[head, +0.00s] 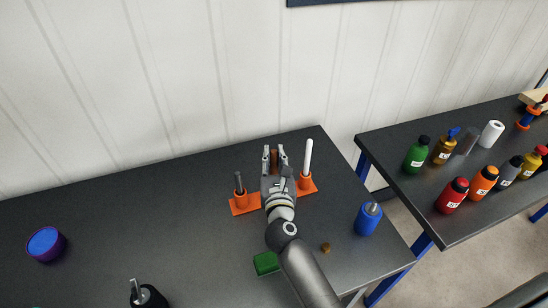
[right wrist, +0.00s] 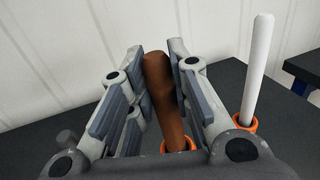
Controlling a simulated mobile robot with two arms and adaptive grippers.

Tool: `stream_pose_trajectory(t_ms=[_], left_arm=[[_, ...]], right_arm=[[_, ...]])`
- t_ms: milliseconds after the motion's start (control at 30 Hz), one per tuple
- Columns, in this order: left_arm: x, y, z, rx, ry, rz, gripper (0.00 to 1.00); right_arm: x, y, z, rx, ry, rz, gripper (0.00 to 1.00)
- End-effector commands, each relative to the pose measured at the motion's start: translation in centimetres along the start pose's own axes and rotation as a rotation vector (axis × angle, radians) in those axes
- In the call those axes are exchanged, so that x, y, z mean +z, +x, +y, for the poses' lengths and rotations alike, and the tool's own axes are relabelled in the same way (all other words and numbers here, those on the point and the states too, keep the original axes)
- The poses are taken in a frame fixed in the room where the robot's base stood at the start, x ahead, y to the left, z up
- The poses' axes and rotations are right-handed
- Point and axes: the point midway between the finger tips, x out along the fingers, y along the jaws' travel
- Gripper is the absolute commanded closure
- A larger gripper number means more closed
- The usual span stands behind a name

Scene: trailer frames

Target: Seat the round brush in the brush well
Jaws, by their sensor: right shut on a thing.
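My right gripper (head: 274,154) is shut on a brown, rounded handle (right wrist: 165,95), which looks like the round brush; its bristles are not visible. The handle stands nearly upright between the fingers and also shows in the head view (head: 274,160). An orange holder (head: 242,206) lies on the dark table, partly hidden by my arm. Its left well holds a dark grey rod (head: 239,184), its right well (head: 305,183) a white stick (head: 308,157). In the wrist view, the handle's lower end meets an orange ring (right wrist: 188,146); I cannot tell whether it is fully seated.
A second table at right holds several bottles. A wall stands behind.

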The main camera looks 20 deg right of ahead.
Motion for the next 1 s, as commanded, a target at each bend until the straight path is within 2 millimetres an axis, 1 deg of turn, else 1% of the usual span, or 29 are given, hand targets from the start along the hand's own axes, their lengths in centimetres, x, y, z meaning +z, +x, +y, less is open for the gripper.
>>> stream_pose_trajectory(t_ms=[667, 700, 867, 1000], left_arm=[[0.1, 1.6, 0.0, 0.000, 0.000, 0.000, 0.33], [0.1, 1.5, 0.0, 0.000, 0.000, 0.000, 0.33], [0.1, 1.5, 0.0, 0.000, 0.000, 0.000, 0.33], [0.1, 1.5, 0.0, 0.000, 0.000, 0.000, 0.33]], right_arm=[[-1.8, 0.0, 0.0, 0.000, 0.000, 0.000, 1.00], [-1.7, 0.0, 0.0, 0.000, 0.000, 0.000, 0.76], [-1.6, 0.0, 0.0, 0.000, 0.000, 0.000, 0.56], [-1.6, 0.0, 0.0, 0.000, 0.000, 0.000, 0.56]])
